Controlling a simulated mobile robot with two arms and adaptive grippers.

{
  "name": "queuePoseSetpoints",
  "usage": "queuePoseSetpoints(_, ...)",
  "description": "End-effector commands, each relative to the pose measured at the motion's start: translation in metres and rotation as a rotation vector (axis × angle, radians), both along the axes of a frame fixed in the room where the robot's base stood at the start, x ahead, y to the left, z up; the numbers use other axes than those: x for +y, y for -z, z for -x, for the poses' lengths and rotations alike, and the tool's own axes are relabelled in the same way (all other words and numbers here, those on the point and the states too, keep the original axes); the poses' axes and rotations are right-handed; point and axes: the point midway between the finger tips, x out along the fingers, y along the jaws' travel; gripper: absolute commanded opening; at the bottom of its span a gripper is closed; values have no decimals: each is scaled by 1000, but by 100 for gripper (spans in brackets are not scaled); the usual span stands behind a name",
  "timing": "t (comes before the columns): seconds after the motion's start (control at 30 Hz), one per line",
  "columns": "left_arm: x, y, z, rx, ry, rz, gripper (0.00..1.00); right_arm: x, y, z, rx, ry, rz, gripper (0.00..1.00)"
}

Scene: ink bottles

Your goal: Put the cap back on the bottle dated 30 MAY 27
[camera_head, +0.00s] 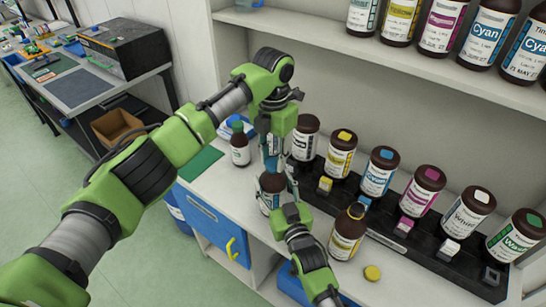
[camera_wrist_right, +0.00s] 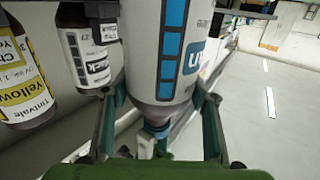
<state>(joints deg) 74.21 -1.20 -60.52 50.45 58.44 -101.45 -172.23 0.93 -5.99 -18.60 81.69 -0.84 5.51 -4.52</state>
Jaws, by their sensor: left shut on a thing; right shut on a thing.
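A dark bottle with a white, blue-marked label (camera_head: 268,200) stands near the counter's front edge. It fills the middle of the right wrist view (camera_wrist_right: 180,50). My right gripper (camera_wrist_right: 165,112) is shut around its upper part, from the right in the head view (camera_head: 277,188). My left gripper (camera_head: 272,165) points down just above this bottle. A small blue piece, likely the cap (camera_wrist_right: 155,130), shows at the bottle's neck. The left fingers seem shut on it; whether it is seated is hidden. The label's date is unreadable.
An open-looking yellow-labelled bottle (camera_head: 345,240) stands right of my grippers, with a yellow cap (camera_head: 372,273) lying beside it. A small green-capped bottle (camera_head: 240,150) stands at left. Behind, a black rack (camera_head: 395,238) carries several bottles. The upper shelf (camera_head: 330,40) holds more.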

Motion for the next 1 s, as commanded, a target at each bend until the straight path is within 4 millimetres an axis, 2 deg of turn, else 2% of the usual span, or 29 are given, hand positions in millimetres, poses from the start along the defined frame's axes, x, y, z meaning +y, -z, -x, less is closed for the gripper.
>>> queuePoseSetpoints(0.13, 1, -1, -1, -5, -3, 0, 19, 0, 0, 0, 0, 0, 0, 0)
queuePoseSetpoints(0.2, 1, -1, -1, -5, -4, 0, 40, 0, 0, 0, 0, 0, 0, 0)
queuePoseSetpoints(0.23, 1, -1, -1, -4, -4, -1, 44, 0, 0, 0, 0, 0, 0, 0)
queuePoseSetpoints(0.63, 0, -4, -1, -3, -4, 1, 44, 0, 0, 0, 0, 0, 0, 0)
queuePoseSetpoints(1.0, 0, -45, -1, -2, -4, 0, 44, 0, 0, 0, 0, 0, 0, 0)
